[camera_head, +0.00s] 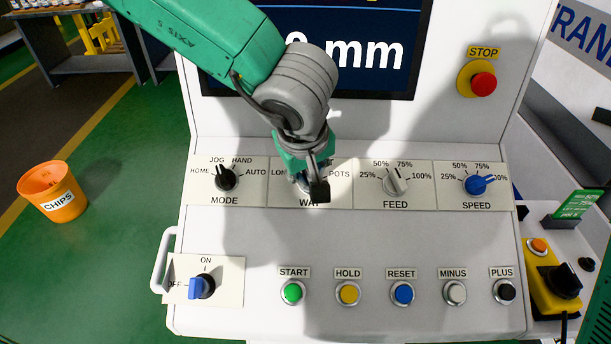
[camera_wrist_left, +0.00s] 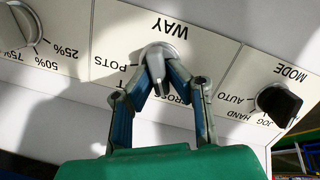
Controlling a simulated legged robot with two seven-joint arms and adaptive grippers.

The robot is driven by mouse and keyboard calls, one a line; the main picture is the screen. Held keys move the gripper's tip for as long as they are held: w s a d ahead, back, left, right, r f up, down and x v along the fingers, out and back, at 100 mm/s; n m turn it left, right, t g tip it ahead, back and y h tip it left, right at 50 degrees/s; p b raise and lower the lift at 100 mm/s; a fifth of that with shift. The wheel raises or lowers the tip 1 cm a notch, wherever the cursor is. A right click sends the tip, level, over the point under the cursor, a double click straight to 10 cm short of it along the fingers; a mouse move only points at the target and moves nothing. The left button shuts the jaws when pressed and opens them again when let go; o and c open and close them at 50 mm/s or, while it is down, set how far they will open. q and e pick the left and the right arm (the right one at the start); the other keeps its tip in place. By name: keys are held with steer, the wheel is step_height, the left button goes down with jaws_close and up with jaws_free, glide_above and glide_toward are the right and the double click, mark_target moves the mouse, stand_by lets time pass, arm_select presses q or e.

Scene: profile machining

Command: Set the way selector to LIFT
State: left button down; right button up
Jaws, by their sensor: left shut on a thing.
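The way selector is a grey knob (camera_wrist_left: 157,60) on a cream plate (camera_head: 340,196) marked WAY. In the wrist view, which shows the panel upside down, its pointer bar reaches down between the partly hidden CROSS and LIFT labels. I cannot tell exactly which mark it points at. My left gripper (camera_head: 313,182) covers most of the knob in the head view. In the wrist view my left gripper (camera_wrist_left: 160,84) has its two blue-grey fingers on either side of the knob, shut on it. POTS is readable at one end; LONG is partly covered. My right gripper is not in view.
The mode knob (camera_head: 225,179) is left of the way selector; the feed knob (camera_head: 397,182) and blue speed knob (camera_head: 475,185) are right. A red stop button (camera_head: 483,84) sits upper right, beside the screen.

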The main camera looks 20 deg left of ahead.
arm_select(q)
steer(key=shift+d+r+m, duration=0.1)
steer(key=shift+d+m, duration=0.2)
steer(key=shift+m, duration=0.5)
steer(key=m, duration=0.3)
steer(key=shift+w+d+m, duration=0.1)
steer(key=shift+d+m, duration=0.05)
steer(key=shift+m, duration=0.15)
steer(key=shift+m+g+y, duration=0.3)
steer(key=shift+m, duration=0.1)
